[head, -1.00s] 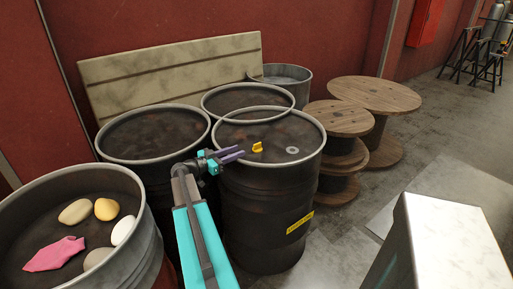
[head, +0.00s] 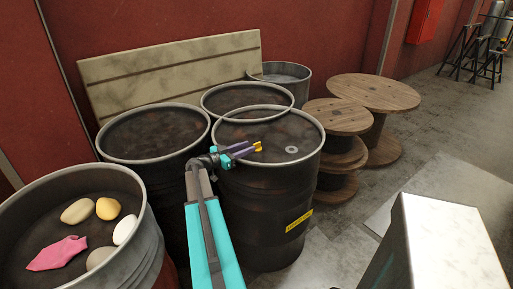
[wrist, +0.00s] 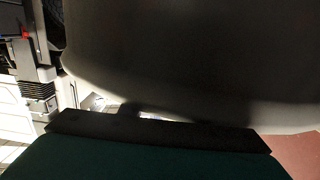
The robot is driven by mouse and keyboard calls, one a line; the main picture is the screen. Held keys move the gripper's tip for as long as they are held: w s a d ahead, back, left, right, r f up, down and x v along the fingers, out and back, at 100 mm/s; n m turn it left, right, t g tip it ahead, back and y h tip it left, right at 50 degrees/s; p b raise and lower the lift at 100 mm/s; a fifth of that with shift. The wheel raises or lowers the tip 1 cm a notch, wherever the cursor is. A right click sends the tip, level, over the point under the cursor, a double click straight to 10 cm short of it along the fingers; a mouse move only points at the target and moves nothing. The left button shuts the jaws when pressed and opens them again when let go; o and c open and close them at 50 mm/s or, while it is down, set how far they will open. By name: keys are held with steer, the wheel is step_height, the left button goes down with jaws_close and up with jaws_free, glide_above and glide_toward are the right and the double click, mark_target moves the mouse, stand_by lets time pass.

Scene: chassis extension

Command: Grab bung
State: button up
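The yellow bung (head: 258,146) is on the dark top of the front-right black drum (head: 262,190), left of a small light ring (head: 291,150). My gripper (head: 251,149) reaches in over the drum top from the left. Its purple fingertips are at the bung and cover part of it. I cannot tell whether the fingers are closed on it or still apart. In the wrist view a large dark surface fills much of the picture, and neither bung nor fingertips can be made out.
More drums stand behind (head: 225,101) and to the left (head: 150,133). The near-left drum (head: 140,225) holds stones and a pink piece. Wooden spools (head: 375,92) stand to the right. A pale block (head: 440,235) is at front right. Open floor lies between it and the spools.

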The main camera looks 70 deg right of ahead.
mark_target(257, 146)
steer(key=shift+p+x, duration=1)
steer(key=shift+x, duration=1.25)
steer(key=shift+w+f, duration=0.1)
steer(key=shift+f, duration=0.05)
jaws_close()
